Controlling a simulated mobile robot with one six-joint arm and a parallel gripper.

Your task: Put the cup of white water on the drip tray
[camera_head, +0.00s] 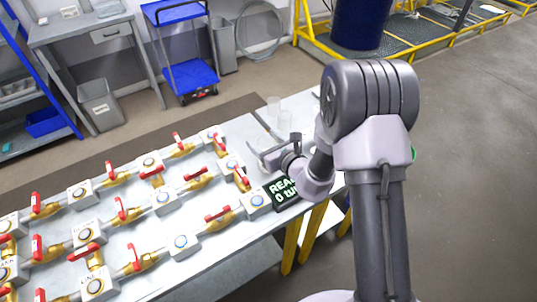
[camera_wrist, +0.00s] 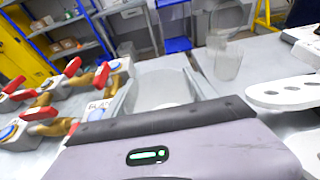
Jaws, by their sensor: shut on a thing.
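My gripper (camera_head: 269,150) is over the right part of the bench in the head view. In the wrist view its fingers (camera_wrist: 160,72) are shut on a pale, see-through cup (camera_wrist: 158,88). A white patch shows low inside it, which looks like the white water. In the head view the held cup is hard to make out between the fingers. Two other clear cups stand beyond the gripper, a nearer one (camera_wrist: 228,62) and a farther one (camera_wrist: 216,42). I cannot pick out the drip tray for sure; my arm hides part of the bench.
Brass valves with red handles (camera_head: 122,210) and button boxes fill the left of the bench (camera_head: 240,130). A black display (camera_head: 283,193) stands near the front edge. A pale piece with dark holes (camera_wrist: 285,92) lies to the right in the wrist view.

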